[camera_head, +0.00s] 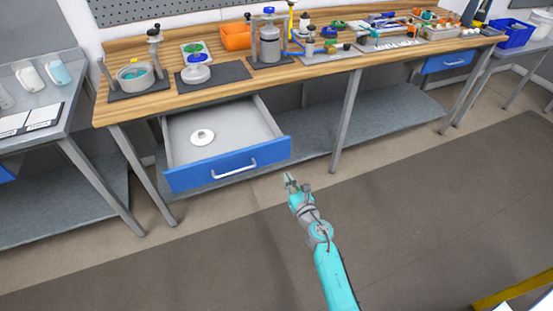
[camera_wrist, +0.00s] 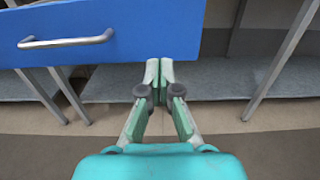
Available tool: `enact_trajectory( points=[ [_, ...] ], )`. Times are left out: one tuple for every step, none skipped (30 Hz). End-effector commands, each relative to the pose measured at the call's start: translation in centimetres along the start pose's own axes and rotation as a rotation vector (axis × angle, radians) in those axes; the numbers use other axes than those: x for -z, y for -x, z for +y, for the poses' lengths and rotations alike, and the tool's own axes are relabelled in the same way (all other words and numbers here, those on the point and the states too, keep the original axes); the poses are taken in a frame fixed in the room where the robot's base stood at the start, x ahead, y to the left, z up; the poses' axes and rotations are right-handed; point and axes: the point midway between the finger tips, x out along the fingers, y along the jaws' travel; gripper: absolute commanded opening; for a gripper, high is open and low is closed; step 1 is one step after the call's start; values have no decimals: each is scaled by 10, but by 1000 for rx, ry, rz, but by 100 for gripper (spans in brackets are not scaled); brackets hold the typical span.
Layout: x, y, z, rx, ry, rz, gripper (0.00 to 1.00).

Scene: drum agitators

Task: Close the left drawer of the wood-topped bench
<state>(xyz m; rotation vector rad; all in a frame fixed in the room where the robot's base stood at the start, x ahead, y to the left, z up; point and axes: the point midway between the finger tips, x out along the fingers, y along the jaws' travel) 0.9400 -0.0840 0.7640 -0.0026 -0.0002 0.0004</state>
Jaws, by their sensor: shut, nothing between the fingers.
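The left drawer (camera_head: 228,165) of the wood-topped bench (camera_head: 285,62) is pulled out. Its blue front has a silver bar handle (camera_head: 234,168), and a round white part (camera_head: 202,137) lies inside it. My gripper (camera_head: 288,178) is in front of the bench, just off the right end of the drawer front. In the wrist view the blue drawer front (camera_wrist: 150,28) fills the upper left, with its handle (camera_wrist: 68,41) at the far left. My gripper's fingertips (camera_wrist: 159,68) are together and empty, near the lower right part of the front. I cannot tell whether they touch it.
A grey lower shelf (camera_head: 350,118) and metal legs (camera_head: 345,105) stand under the bench. A second blue drawer (camera_head: 447,62) on the right looks shut. A grey table (camera_head: 30,95) stands at the left. The floor (camera_head: 420,200) in front is clear.

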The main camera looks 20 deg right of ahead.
Motion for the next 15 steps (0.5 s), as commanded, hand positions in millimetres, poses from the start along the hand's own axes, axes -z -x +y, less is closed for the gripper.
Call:
enact_trajectory(
  points=[
    [-1, -10, 0, -1, -1, -2, 0],
    [-1, -15, 0, 0, -1, -1, 0],
    [-1, -22, 0, 0, -1, -1, 0],
    [-1, -27, 0, 0, -2, -1, 0],
    [-1, -32, 0, 0, -2, -1, 0],
    [-1, -39, 0, 0, -2, -1, 0],
    [-1, -44, 0, 0, -3, -1, 0],
    [-1, -49, 0, 0, -2, 0, 0],
    [-1, -56, 0, 0, -3, -1, 0],
    [0, -60, 0, 0, -3, 0, 0],
    [-1, -65, 0, 0, -3, -1, 0],
    [-1, -71, 0, 0, -4, 0, 0],
    [-1, -76, 0, 0, -3, 0, 0],
    [-1, -80, 0, 0, -4, -1, 0],
    [0, -85, 0, 0, -4, 0, 0]
  ],
)
